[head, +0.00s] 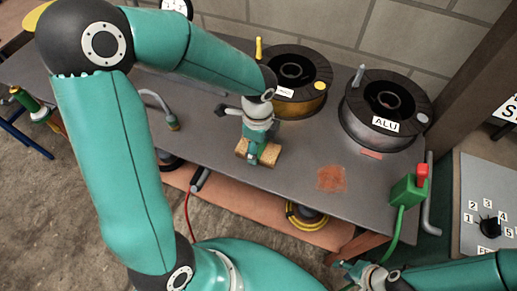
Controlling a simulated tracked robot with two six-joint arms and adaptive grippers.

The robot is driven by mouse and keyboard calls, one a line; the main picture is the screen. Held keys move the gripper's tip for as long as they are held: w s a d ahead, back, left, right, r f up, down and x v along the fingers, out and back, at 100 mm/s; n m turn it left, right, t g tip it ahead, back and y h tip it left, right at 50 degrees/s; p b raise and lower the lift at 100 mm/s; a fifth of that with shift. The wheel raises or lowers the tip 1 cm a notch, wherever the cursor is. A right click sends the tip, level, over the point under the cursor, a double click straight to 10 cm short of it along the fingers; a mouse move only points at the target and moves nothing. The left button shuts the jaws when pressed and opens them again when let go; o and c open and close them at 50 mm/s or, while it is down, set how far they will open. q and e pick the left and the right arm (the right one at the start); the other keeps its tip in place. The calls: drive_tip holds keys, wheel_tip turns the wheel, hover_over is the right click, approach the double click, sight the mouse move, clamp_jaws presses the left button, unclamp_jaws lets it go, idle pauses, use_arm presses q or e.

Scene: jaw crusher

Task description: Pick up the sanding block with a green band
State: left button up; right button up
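A tan block (241,148) lies on the grey bench top (205,125) near its front edge. My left gripper (253,158) is right over the block's middle and hides part of it. Tan ends show on both sides of the gripper. The green in the middle could be a band or my gripper's finger; I cannot tell which. I cannot see whether the fingers are closed on the block. My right gripper (352,271) is low at the bottom, in front of the bench and away from the block. Its fingers are too small to read.
Two spools, one yellow (300,104) and one grey labelled ALU (372,130), stand at the back. A rusty patch (331,179) marks the bench to the right. A green box with a red top (408,190) sits at the right edge. A bent grey tube (157,100) stands left.

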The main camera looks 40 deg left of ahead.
use_arm(q)
drive_tip(key=c, duration=0.5)
drive_tip(key=shift+r, duration=0.15)
drive_tip(key=shift+c, duration=0.2)
wheel_tip(320, 180, up, 20)
drive_tip(key=p, duration=0.2)
